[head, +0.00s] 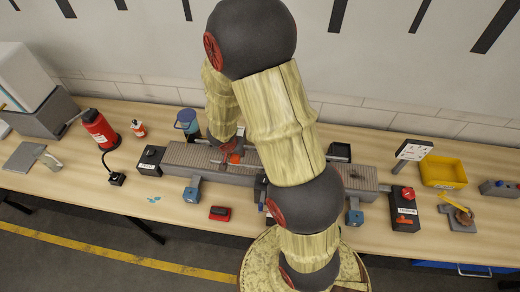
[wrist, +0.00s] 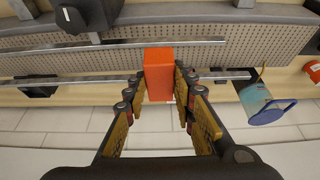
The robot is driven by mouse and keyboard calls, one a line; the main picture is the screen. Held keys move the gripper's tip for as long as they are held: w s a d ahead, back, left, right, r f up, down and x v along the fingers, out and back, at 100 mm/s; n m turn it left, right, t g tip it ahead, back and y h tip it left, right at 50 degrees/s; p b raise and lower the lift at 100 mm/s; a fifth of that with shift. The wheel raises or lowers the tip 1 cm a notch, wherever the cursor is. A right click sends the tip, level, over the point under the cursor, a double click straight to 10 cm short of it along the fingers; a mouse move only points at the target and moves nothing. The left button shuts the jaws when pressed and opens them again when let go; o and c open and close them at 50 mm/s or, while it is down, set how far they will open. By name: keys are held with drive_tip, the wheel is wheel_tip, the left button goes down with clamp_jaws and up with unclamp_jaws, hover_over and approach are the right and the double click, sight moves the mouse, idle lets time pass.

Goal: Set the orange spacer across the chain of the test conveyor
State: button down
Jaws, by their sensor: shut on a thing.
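The orange spacer (head: 234,158) is a small block over the left half of the test conveyor (head: 185,155), which has a long grey perforated chain. My gripper (head: 229,151) is shut on the spacer. In the wrist view the spacer (wrist: 158,75) sits between my fingertips (wrist: 160,82), with its long side across the chain (wrist: 100,61). One end shows near the upper metal rail (wrist: 185,42), and the block covers part of the lower rail (wrist: 222,75). I cannot tell whether it touches the chain. My arm hides the middle of the conveyor in the head view.
A blue-grey cup (head: 187,122) stands behind the conveyor, close to my gripper. A red extinguisher (head: 99,128) is at the left. Blue side brackets (head: 192,191) and a red object (head: 220,213) are in front. A yellow bin (head: 443,172) and black control box (head: 404,210) are at the right.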

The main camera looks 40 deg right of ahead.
drive_tip(key=s+d+f+b, duration=0.1)
drive_tip(key=d+f+b, duration=0.2)
drive_tip(key=d, duration=0.1)
drive_tip(key=s+d+f+b, duration=0.2)
drive_tip(key=d+f+b, duration=0.1)
drive_tip(key=d, duration=0.1)
drive_tip(key=s+d+f+b, duration=0.1)
drive_tip(key=d+f+b, duration=0.1)
drive_tip(key=d+b, duration=0.1)
drive_tip(key=shift+s+d+f, duration=0.1)
drive_tip(key=shift+d+f, duration=0.1)
drive_tip(key=shift+d, duration=0.25)
drive_tip(key=shift+s+d+f, duration=0.1)
drive_tip(key=shift+d+f, duration=0.1)
drive_tip(key=shift+d, duration=0.2)
drive_tip(key=shift+d+f, duration=0.15)
drive_tip(key=shift+f, duration=0.05)
drive_tip(key=f+b, duration=0.3)
drive_tip(key=shift+s+d, duration=0.15)
drive_tip(key=shift+d, duration=0.15)
drive_tip(key=shift+f, duration=0.25)
drive_tip(key=shift+a, duration=0.1)
drive_tip(key=shift+f, duration=0.15)
drive_tip(key=c, duration=1.5)
unclamp_jaws()
